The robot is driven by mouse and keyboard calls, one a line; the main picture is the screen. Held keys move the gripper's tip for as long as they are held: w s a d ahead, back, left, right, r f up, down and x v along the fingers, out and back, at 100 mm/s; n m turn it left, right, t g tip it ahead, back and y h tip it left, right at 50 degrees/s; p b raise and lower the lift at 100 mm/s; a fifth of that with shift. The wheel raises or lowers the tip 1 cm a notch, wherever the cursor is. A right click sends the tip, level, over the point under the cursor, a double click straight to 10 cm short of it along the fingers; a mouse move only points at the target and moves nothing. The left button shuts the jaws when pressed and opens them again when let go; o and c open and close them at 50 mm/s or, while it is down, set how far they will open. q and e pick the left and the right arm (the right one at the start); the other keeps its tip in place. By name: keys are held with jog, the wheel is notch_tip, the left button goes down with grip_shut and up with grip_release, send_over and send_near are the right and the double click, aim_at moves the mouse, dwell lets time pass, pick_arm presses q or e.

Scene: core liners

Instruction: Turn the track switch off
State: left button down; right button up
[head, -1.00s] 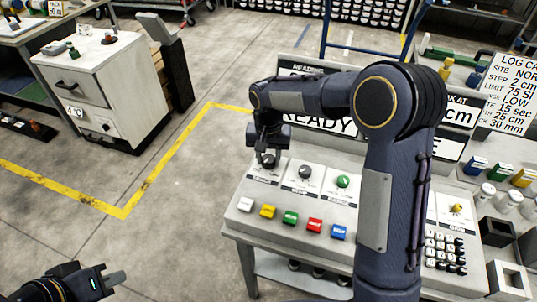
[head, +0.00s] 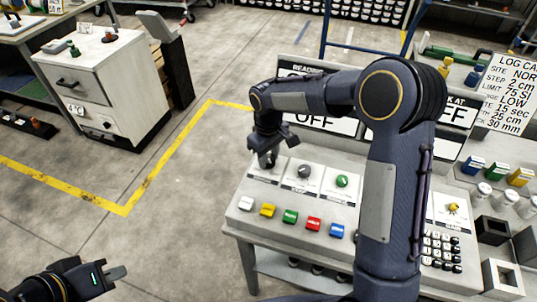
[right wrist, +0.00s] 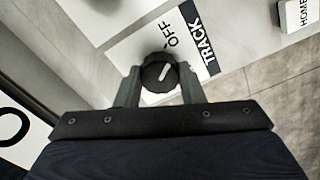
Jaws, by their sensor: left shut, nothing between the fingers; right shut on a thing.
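The track switch is a round black knob (right wrist: 157,74) with a white pointer line, on a plate (right wrist: 196,48) lettered TRACK and OFF. In the right wrist view its pointer is slanted up and right, roughly toward OFF. My right gripper (head: 267,160) is shut on the knob, with one finger on each side in the right wrist view (right wrist: 159,88). In the head view the gripper mostly hides the knob. My left gripper (head: 117,273) is shut and empty at the lower left, well away from the console.
A display (head: 318,122) behind reads OFF. A white cabinet (head: 95,90) stands at left; floor between is clear.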

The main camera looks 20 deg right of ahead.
aim_at(269, 158)
jog(key=shift+n, duration=1)
jog(key=o, duration=1)
jog(key=shift+r, duration=0.1)
notch_tip(269, 158, up, 8)
jog(key=shift+f, duration=0.25)
jog(key=shift+r, duration=0.1)
